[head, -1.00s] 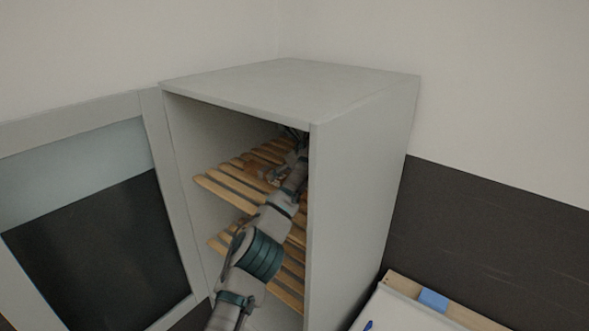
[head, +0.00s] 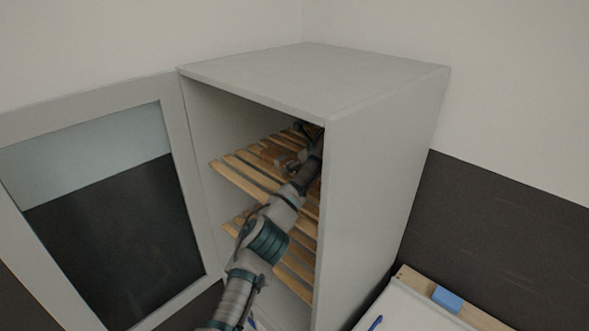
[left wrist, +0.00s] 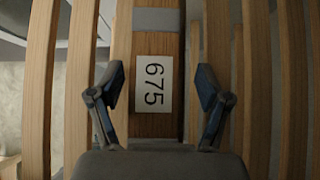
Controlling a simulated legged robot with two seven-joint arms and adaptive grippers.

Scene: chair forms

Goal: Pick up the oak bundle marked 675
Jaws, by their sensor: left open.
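The oak bundle (left wrist: 157,45) is a brown wooden block with a grey band across it and a white label reading 675 (left wrist: 153,84). It lies on the upper slatted shelf (head: 236,176) inside the grey cabinet (head: 380,130). My left gripper (left wrist: 160,88) is open, with one finger on each side of the bundle at the label. I cannot tell whether the fingers touch it. In the head view my left arm reaches into the cabinet and partly hides the bundle. My right gripper is in neither view.
The cabinet's side wall stands close to the right of my left arm. A lower slatted shelf (head: 297,266) lies below. The cabinet door (head: 180,140) is swung open to the left. A wooden-edged board with a blue block (head: 447,299) is at the lower right.

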